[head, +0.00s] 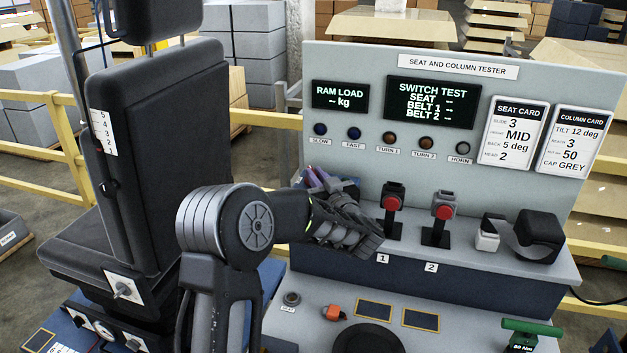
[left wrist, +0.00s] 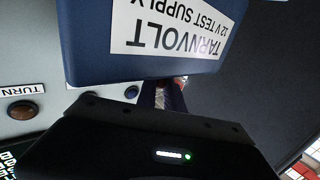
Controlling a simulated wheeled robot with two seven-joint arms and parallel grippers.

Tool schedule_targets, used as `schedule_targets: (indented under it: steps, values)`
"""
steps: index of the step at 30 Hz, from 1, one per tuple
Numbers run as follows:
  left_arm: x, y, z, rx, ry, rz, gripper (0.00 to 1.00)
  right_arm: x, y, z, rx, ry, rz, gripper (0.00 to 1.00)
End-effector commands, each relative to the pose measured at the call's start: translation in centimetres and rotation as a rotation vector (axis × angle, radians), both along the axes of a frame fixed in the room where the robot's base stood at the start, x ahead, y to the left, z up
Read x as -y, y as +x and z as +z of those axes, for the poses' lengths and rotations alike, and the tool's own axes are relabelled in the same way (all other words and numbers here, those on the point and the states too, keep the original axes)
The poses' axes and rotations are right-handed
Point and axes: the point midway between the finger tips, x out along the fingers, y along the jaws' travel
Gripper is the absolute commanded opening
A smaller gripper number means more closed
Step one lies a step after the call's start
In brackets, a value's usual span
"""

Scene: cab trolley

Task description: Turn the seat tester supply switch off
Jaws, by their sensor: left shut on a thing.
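The dark blue test supply box (left wrist: 150,60) fills the top middle of the left wrist view, its white label upside down and reading TARNVOLT 12 V TEST SUPPLY. My left gripper (head: 345,225) is at the left end of the tester's shelf, in front of a small bluish-purple thing (head: 322,180) that it partly hides. In the left wrist view, my gripper's fingers (left wrist: 168,97) reach to the box's lower edge, shut on a small part there. That part is mostly hidden, and I cannot read the switch's position. My right gripper is not in view.
The tester panel (head: 350,60) has two dark screens and a row of coloured lamps. Two red-buttoned buckle stands (head: 390,205) are close right of my gripper. A black reel (head: 540,235) sits farther right. The black seat (head: 160,150) stands at left.

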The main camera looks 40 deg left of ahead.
Motion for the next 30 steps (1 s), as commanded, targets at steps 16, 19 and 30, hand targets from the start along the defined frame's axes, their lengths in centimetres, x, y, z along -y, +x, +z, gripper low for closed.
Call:
schedule_targets:
  steps: [16, 19, 30]
  values:
    - [0.5, 1.0, 0.1, 0.007, 0.004, 0.358, 0.0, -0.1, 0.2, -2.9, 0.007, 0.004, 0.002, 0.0]
    - [0.4, 1.0, 0.1, 0.006, 0.003, 0.38, 0.0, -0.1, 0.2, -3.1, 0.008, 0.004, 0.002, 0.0]
    - [0.2, 0.9, 0.2, 0.005, 0.001, 0.395, 0.0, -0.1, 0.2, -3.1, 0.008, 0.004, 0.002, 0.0]
